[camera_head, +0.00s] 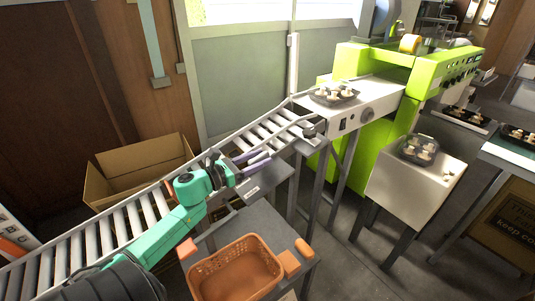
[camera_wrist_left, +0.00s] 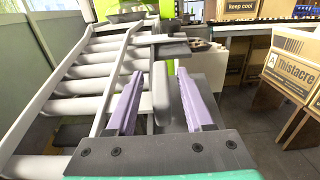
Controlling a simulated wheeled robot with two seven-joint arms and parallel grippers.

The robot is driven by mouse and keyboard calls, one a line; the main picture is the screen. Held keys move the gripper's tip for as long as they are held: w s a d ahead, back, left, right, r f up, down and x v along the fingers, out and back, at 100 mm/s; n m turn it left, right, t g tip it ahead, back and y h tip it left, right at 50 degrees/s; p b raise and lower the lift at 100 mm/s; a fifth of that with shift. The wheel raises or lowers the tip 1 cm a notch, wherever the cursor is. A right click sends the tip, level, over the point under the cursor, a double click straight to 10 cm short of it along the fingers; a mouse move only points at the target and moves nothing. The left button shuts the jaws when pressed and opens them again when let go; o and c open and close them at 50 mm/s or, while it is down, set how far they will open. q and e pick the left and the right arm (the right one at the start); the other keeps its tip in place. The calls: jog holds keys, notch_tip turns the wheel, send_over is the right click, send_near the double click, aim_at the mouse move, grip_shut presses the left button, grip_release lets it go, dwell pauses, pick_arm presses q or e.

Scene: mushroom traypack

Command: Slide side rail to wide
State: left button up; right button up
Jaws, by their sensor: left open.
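The roller conveyor (camera_head: 120,222) slopes up from lower left toward the green machine. Its far side rail (camera_head: 243,129) runs along the wall side and also shows at left in the left wrist view (camera_wrist_left: 42,98). A thin near side rail (camera_wrist_left: 116,82) runs up the right of the rollers. A dark block (camera_head: 310,130) sits by the conveyor's upper end. My left gripper (camera_head: 259,162) is open over the conveyor's near edge. In the left wrist view its purple fingers (camera_wrist_left: 163,100) stand apart around a grey bar; whether they touch it is unclear. My right gripper is not in view.
A mushroom tray (camera_head: 334,94) sits on the white infeed of the green machine (camera_head: 377,138). An orange basket (camera_head: 237,270) stands below my left arm. An open cardboard box (camera_head: 122,188) is behind the conveyor. Another tray (camera_head: 418,149) rests on a pale stand at right.

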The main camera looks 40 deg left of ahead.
aim_at(269, 155)
pick_arm(q)
jog(key=x, duration=0.3)
jog(key=shift+w+d, duration=0.1)
grip_shut()
dwell(1.3)
